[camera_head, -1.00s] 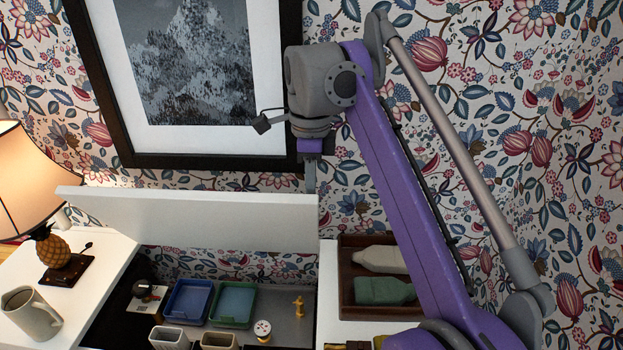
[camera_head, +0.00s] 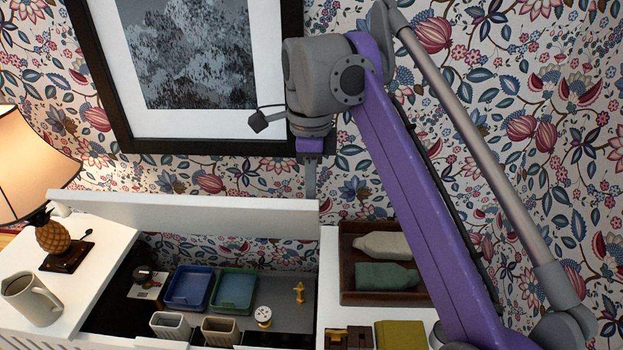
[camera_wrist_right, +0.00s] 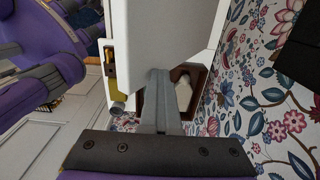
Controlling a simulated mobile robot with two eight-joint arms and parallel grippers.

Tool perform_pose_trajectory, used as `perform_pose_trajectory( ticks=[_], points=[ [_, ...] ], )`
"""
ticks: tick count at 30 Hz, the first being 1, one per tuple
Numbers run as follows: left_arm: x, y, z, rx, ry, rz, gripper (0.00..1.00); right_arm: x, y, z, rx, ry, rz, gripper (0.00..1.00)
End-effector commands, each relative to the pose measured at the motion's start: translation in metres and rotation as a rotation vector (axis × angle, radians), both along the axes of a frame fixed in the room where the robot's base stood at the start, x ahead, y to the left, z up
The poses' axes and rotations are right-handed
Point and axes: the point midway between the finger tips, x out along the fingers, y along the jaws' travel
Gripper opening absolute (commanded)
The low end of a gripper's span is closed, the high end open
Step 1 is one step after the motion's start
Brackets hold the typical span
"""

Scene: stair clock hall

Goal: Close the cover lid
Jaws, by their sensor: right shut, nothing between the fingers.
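The cover lid (camera_head: 190,214) is a long white panel raised along the back of the open compartment in the white cabinet (camera_head: 90,245). My right gripper (camera_head: 310,190) is at the lid's right end, fingers pointing down, shut with nothing between them. In the right wrist view the shut fingers (camera_wrist_right: 160,98) lie close against the white panel (camera_wrist_right: 165,35); the exact contact cannot be told. My left gripper is not in view.
The compartment holds a blue tray (camera_head: 188,288), a green tray (camera_head: 235,290), beige cups and small items. A lamp (camera_head: 30,165), pineapple ornament (camera_head: 54,233) and mug (camera_head: 30,298) stand left. A wooden tray with bottles (camera_head: 348,285) lies right. A framed picture (camera_head: 190,145) hangs behind.

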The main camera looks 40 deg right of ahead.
Motion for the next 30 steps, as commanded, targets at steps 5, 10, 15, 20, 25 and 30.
perform_pose_trajectory(
  ticks=[5,10,15,20,25,30],
  points=[
    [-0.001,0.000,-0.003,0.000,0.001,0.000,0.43,-0.004,0.004,-0.002,0.000,0.000,0.001,0.00],
    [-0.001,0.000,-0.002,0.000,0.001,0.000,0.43,-0.004,0.004,-0.002,0.000,0.000,0.000,0.00],
    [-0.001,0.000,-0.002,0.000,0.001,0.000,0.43,-0.004,0.004,-0.002,0.000,0.000,0.000,0.00],
    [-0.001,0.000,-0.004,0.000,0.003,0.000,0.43,-0.007,0.006,-0.004,0.000,0.000,0.001,0.00],
    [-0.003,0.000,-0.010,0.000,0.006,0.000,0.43,-0.014,0.012,-0.010,0.001,0.001,0.002,0.00],
    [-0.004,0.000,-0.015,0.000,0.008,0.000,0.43,-0.022,0.019,-0.016,0.001,0.001,0.001,0.00]
  ],
)
